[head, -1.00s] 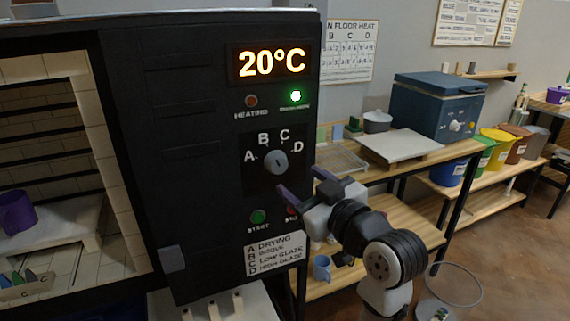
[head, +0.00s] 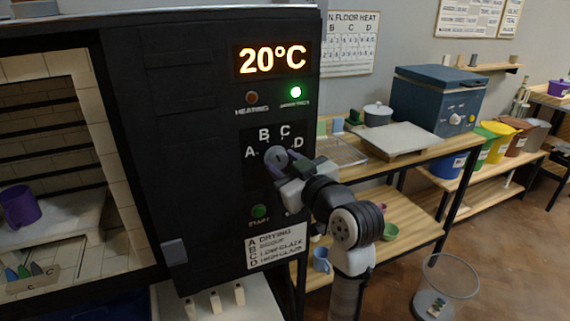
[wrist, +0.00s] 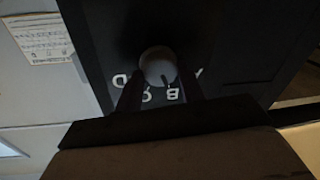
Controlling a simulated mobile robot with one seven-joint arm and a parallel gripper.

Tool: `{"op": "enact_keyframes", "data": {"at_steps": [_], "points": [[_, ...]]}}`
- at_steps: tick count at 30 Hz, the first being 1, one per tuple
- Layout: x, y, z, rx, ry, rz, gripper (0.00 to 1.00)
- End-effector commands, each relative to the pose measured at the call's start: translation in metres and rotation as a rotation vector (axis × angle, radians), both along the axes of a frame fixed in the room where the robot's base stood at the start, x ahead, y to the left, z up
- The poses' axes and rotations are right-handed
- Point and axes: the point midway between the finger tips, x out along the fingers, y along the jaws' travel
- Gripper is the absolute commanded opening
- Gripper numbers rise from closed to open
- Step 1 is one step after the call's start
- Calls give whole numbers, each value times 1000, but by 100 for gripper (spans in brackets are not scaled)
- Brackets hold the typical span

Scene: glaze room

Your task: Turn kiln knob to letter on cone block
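The kiln's round grey knob (head: 277,158) is on the dark front panel (head: 200,200), below the letters A, B, C and D. It also shows in the wrist view (wrist: 158,64), where a dark mark on it points roughly toward B. In the wrist view my gripper (wrist: 161,82) has a finger on each side of the knob. The cone block (head: 30,285), with several coloured cones, is inside the open kiln at lower left; its letter looks like C.
The display reads 20°C, with a green light lit. A green button (head: 259,212) and a letter chart (head: 276,246) are below the knob. A purple mug (head: 20,207) stands on the kiln shelf. A wooden shelf unit (head: 420,165) stands right of my arm.

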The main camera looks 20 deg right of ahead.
Motion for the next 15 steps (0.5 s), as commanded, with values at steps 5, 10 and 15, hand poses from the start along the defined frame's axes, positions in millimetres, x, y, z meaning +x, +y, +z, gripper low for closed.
{"op": "enact_keyframes", "data": {"at_steps": [5, 10, 15], "points": [[0, 0, 0, 0, 0, 1, 16], [0, 0, 0, 19, 2, 1, 16], [0, 1, 0, 85, 3, 3, 16]]}}
